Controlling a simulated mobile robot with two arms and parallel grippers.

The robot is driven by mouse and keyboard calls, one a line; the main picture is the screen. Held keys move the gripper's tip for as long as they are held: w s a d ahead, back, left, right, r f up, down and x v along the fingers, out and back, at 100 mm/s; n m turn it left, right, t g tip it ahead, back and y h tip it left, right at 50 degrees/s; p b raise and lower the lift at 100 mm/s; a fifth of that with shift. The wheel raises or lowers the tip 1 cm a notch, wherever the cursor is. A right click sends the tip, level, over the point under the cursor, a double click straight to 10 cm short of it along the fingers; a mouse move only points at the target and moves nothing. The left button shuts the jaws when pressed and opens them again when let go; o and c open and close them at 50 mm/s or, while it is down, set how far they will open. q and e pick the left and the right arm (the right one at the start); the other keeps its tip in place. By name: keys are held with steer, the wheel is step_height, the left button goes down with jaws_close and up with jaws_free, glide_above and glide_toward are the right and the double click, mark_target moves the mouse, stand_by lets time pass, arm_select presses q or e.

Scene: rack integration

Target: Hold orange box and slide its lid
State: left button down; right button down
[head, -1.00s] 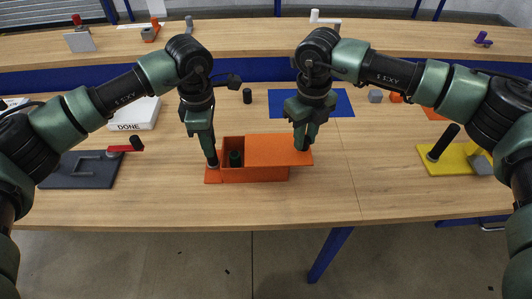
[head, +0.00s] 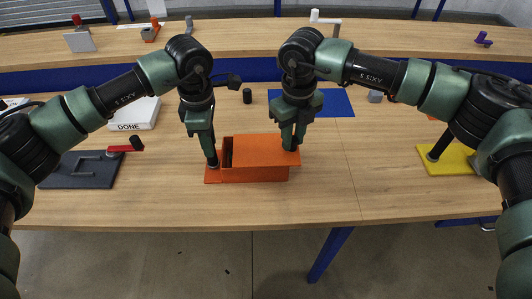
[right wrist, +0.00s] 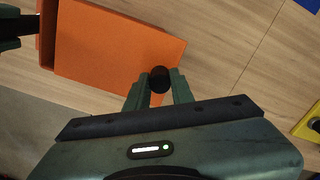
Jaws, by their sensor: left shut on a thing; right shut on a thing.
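The orange box (head: 255,175) sits on the wooden table near its front edge. Its orange lid (head: 262,149) covers most of the top, leaving a narrow opening at the left and overhanging slightly at the right. My left gripper (head: 212,162) is shut at the box's left end, on a small flange or post there. My right gripper (head: 290,146) is shut on the dark knob at the lid's right end. In the right wrist view the knob (right wrist: 160,79) stands between the fingertips, with the lid (right wrist: 115,50) beside it. The box's inside is mostly hidden.
A dark grey tray (head: 80,172) with a red-handled part lies at the left, near a white DONE box (head: 135,114). A blue mat (head: 335,103) lies behind my right gripper. A yellow base (head: 450,160) stands at the right. The table's front right is clear.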

arm_select(q)
steer(key=shift+f, duration=0.1)
arm_select(e)
steer(key=shift+a, duration=0.55)
arm_select(q)
steer(key=shift+s, duration=0.1)
arm_select(e)
steer(key=shift+a, duration=1)
steer(key=c, duration=0.7)
jaws_free()
steer(key=shift+d, duration=0.1)
steer(key=shift+r, duration=3.55)
